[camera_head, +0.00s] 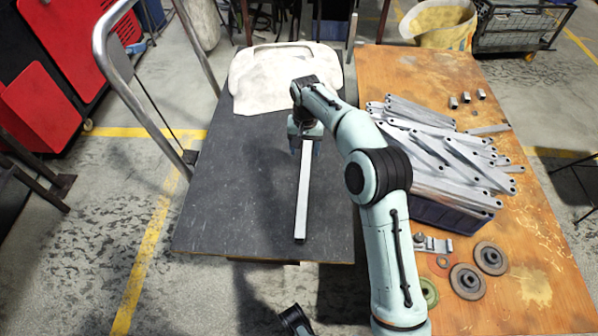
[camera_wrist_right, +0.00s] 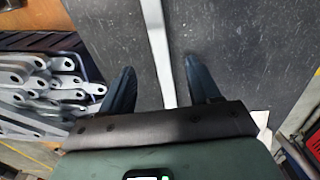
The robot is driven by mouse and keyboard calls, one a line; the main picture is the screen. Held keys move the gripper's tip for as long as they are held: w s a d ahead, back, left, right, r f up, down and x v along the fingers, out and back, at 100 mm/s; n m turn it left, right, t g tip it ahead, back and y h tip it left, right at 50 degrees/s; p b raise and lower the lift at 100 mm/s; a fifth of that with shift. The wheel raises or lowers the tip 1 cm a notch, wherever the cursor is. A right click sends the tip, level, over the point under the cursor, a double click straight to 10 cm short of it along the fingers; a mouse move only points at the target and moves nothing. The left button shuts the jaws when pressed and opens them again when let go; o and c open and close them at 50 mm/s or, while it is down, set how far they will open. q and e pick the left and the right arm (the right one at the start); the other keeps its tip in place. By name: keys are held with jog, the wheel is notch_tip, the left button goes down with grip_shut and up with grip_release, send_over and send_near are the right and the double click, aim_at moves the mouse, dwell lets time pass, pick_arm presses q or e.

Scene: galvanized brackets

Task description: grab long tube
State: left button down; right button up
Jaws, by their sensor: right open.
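The long tube (camera_head: 302,200) is a straight, pale metal bar lying on the dark top of a cart (camera_head: 230,200), with its near end toward the cart's front edge. My right gripper (camera_head: 305,146) is over the tube's far part, pointing down. In the right wrist view the tube (camera_wrist_right: 158,45) runs between the two spread fingers of the right gripper (camera_wrist_right: 158,84), with a gap on both sides. The gripper is open and holds nothing. The tube's far end is hidden by the gripper in the head view.
A wooden table (camera_head: 535,250) to the right carries a blue crate (camera_head: 440,215) heaped with galvanized brackets (camera_head: 440,150), plus grinding discs (camera_head: 468,281). A whitish cloth (camera_head: 262,80) covers the cart's far end. A metal handle rail (camera_head: 125,85) rises at left. The cart's left part is clear.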

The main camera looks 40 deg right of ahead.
jog(key=b, duration=0.1)
send_over(305, 171)
notch_tip(305, 171, down, 6)
jog(key=shift+s+a+f, duration=0.1)
jog(key=shift+s+a, duration=0.05)
jog(key=shift+f+b, duration=0.85)
jog(key=shift+f, duration=2.05)
pick_arm(q)
jog(key=w+a+f+t, duration=0.1)
jog(key=w+a+f, duration=0.1)
jog(key=w+f, duration=0.1)
jog(key=shift+w+a+f+y, duration=0.15)
jog(key=shift+w+y, duration=0.15)
jog(key=shift+w, duration=0.45)
pick_arm(e)
jog(key=shift+r, duration=0.1)
grip_shut()
